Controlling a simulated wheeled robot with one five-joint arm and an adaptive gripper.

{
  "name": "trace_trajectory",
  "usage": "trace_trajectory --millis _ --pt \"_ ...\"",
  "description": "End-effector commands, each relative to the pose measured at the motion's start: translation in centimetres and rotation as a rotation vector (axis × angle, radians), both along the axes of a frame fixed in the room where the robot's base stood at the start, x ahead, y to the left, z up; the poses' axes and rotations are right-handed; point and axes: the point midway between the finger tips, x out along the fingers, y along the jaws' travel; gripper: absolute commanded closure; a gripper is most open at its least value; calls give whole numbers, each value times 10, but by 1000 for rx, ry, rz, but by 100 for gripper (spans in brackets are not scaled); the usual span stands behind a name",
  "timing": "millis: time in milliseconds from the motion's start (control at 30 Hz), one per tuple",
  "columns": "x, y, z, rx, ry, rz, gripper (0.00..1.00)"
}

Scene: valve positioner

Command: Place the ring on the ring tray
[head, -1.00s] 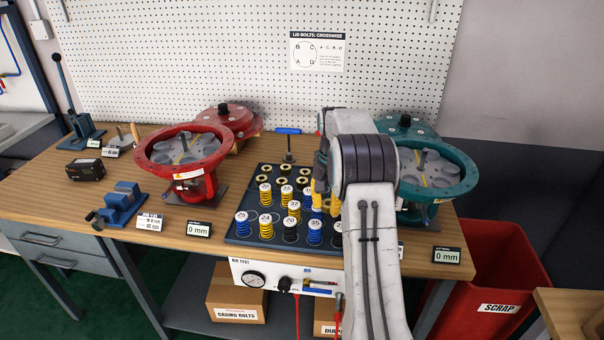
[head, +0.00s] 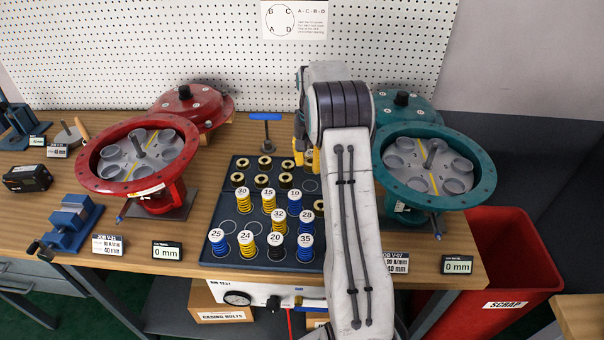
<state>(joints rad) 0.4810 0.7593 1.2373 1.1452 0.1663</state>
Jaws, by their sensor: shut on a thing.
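My gripper (head: 311,160) has yellow fingers that show just left of my forearm, above the back right of the dark tray (head: 216,262). It is shut on the ring, but my arm hides the held ring and most of the fingers. Several small brass-and-black rings (head: 264,180) sit in the back rows of the tray. An empty marked spot (head: 311,186) shows at the right end of these rows, just in front of the fingers. I cannot tell the gap between the held ring and the tray.
Numbered springs (head: 268,201) stand on the tray's front half. A red valve housing (head: 135,162) stands left, a teal one (head: 435,165) right. A blue-handled tool (head: 265,118) stands behind the tray.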

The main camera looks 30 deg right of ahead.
Motion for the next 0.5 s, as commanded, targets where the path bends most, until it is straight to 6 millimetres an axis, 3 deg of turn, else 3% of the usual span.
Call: trace_trajectory --millis 200,500 --pt "0 0 -25 1 2 0 100" --pt "-1 1 -47 2 4 0 100"
